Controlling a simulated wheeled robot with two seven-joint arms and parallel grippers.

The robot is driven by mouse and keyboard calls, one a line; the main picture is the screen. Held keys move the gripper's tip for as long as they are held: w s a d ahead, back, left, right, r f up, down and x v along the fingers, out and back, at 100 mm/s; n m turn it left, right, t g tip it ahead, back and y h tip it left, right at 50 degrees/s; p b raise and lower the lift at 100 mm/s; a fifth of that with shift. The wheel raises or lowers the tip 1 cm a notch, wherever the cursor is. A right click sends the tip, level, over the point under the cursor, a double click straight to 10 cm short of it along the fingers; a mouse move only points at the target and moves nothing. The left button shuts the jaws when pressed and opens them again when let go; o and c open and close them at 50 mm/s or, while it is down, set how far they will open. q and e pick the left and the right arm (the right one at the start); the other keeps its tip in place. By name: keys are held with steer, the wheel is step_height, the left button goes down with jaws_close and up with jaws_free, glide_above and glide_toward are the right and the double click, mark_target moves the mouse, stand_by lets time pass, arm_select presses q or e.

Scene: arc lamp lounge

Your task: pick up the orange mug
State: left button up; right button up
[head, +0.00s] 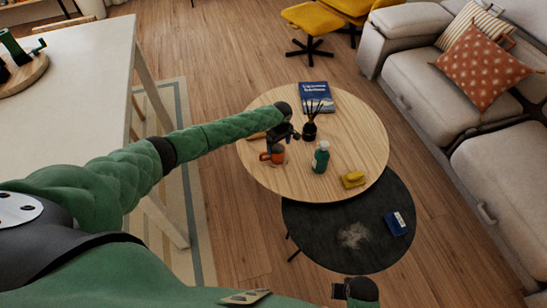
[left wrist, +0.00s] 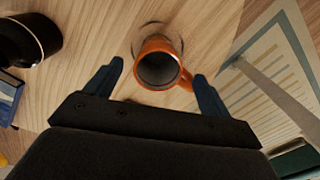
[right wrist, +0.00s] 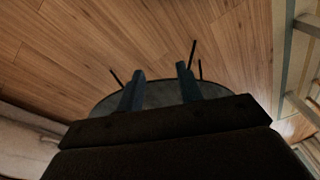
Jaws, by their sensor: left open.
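The orange mug (head: 277,156) stands on the round wooden coffee table, near its left side. In the left wrist view the mug (left wrist: 158,46) is seen from above, upright, with a dark inside and its handle toward the lower right. My left gripper (head: 286,136) is over the mug in the head view. Its two fingers are spread, one on each side of the mug in the left wrist view (left wrist: 158,69), and they do not clearly touch it. My right gripper (right wrist: 160,68) is open and empty, near the low black table (right wrist: 157,94).
The wooden table (head: 365,130) also holds a blue book (head: 316,97), a black reed diffuser (head: 309,132), a green bottle (head: 320,159) and a yellow item (head: 352,180). A blue box (head: 396,223) lies on the black table. A grey sofa (head: 420,85) stands at the right.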

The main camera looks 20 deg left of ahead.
mark_target(279, 149)
arm_select(q)
step_height(279, 149, down, 2)
steer(key=shift+a+b, duration=0.1)
steer(key=shift+b, duration=0.95)
step_height(279, 149, down, 2)
steer(key=shift+b, duration=1.15)
arm_select(e)
step_height(279, 149, up, 19)
steer(key=s, duration=0.1)
steer(key=shift+s+a, duration=0.15)
steer(key=shift+s, duration=0.25)
steer(key=shift+f, duration=0.1)
arm_select(q)
steer(key=c, duration=1.2)
arm_select(e)
steer(key=shift+f, duration=0.1)
arm_select(q)
steer(key=shift+r, duration=0.1)
